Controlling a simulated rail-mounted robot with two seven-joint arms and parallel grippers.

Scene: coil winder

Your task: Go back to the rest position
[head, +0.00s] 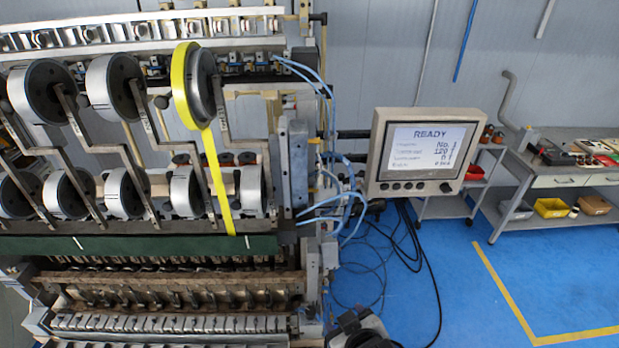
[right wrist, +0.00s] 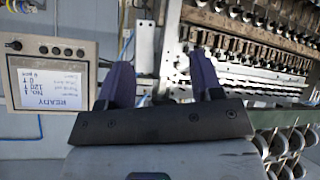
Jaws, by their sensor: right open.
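My right gripper (right wrist: 160,72) shows in the right wrist view with its two purple fingers apart and nothing between them. Behind it are the coil winder's frame and the display panel. In the head view a dark jointed part at the bottom edge, right of the machine, looks like part of my arm, but its fingers cannot be made out. My left gripper is not in view. The coil winder (head: 160,247) fills the left half of the head view. A yellow band (head: 218,180) runs from an upper roll (head: 203,82) down across the green strip (head: 120,246).
A display panel (head: 428,152) reading READY stands out from the machine's right side. Blue hoses and black cables hang below it. A workbench (head: 560,180) with bins stands at the right. The blue floor (head: 450,270) in front of it is clear.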

